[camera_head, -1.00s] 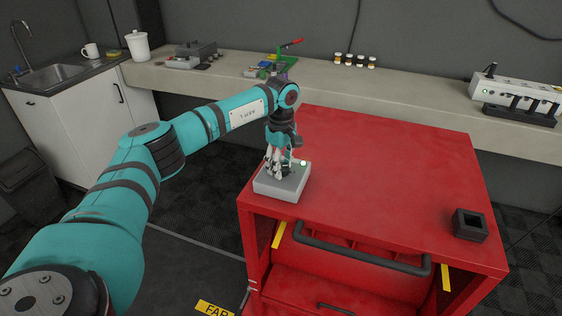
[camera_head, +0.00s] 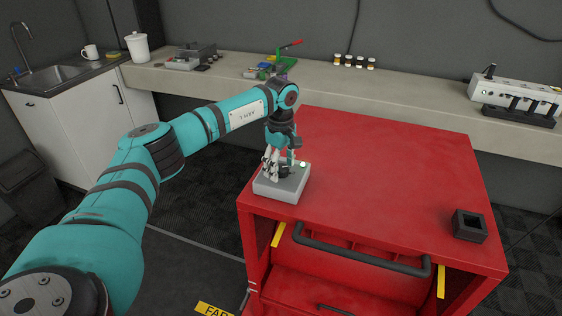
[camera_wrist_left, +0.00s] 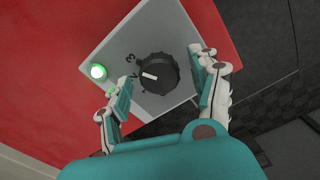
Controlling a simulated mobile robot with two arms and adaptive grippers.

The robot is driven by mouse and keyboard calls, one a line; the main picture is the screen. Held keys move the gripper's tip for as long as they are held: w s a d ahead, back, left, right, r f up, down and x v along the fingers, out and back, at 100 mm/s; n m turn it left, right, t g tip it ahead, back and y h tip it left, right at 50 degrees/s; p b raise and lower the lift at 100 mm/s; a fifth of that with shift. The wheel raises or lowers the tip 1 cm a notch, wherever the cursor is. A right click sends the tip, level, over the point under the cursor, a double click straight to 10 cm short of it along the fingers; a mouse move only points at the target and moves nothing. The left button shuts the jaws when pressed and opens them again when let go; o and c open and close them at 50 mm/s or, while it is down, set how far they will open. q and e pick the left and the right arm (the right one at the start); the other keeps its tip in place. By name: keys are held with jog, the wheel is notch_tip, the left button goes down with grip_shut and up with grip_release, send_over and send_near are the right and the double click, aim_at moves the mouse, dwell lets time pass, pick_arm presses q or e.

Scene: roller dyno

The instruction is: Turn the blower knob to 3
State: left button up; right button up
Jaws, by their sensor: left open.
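The blower control is a grey box (camera_head: 281,187) on the near left corner of the red cart top. Its black knob (camera_wrist_left: 158,73) shows in the left wrist view, with a white pointer mark directed left toward a small printed digit that looks like 2. A printed 3 sits just above that digit. A lit green lamp (camera_wrist_left: 98,72) is at the box's left. My left gripper (camera_head: 280,165) points down over the knob. Its fingers (camera_wrist_left: 166,68) are open, one on each side of the knob, with gaps visible. My right gripper is not in view.
The red cart top (camera_head: 380,170) is mostly clear. A small black square holder (camera_head: 469,225) stands at its right corner. The bench (camera_head: 400,98) behind carries several small jars, a green-and-red tool (camera_head: 282,62) and a white device (camera_head: 515,92).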

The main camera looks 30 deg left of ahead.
aim_at(281, 167)
pick_arm(q)
notch_tip(281, 167, up, 12)
dwell(0.4)
dwell(0.5)
